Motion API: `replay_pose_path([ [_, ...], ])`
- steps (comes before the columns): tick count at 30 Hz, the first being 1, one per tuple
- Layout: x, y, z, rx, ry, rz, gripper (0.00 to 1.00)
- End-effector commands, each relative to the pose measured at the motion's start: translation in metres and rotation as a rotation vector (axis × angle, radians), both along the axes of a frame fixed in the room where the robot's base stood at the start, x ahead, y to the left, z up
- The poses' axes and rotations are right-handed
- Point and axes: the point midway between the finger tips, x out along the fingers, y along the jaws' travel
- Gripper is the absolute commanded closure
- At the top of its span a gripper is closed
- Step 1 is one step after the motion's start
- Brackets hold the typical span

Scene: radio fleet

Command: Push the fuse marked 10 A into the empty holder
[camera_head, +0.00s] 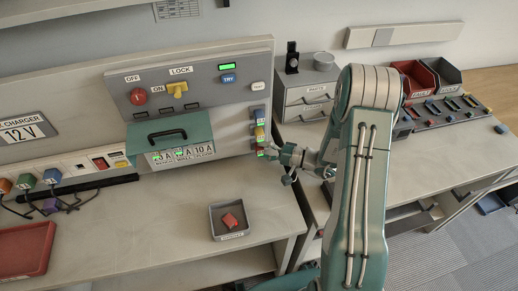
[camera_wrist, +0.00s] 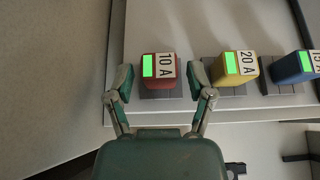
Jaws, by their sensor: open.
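The red fuse marked 10 A (camera_wrist: 159,68) sits on a grey holder (camera_wrist: 162,94) in the wrist view, its green patch bright. It is the end one of a row on the side of the charger panel, and partly shows in the head view (camera_head: 260,152). I see no holder standing empty. My gripper (camera_wrist: 160,82) is open, with one finger on each side of the red fuse and gaps between. It also shows in the head view (camera_head: 277,154), close to the panel's right side. How deep the fuse sits cannot be told.
The yellow 20 A fuse (camera_wrist: 236,68) and a blue fuse (camera_wrist: 291,68) stand beside it in the row. A small grey tray (camera_head: 214,218) with a red piece (camera_head: 230,220) lies on the bench below. A drawer unit (camera_head: 305,98) stands right of the panel.

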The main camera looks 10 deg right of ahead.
Motion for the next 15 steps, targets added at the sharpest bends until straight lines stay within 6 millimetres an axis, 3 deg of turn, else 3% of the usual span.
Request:
replay_pose_path([
  [2, -0.0001, 0.0000, -0.0001, 0.000, 0.000, 0.000, 0.36],
  [6, -0.0001, 0.0000, -0.0001, 0.000, 0.000, 0.000, 0.98],
  [15, -0.0007, 0.0000, 0.0000, 0.000, 0.000, 0.000, 1.00],
])
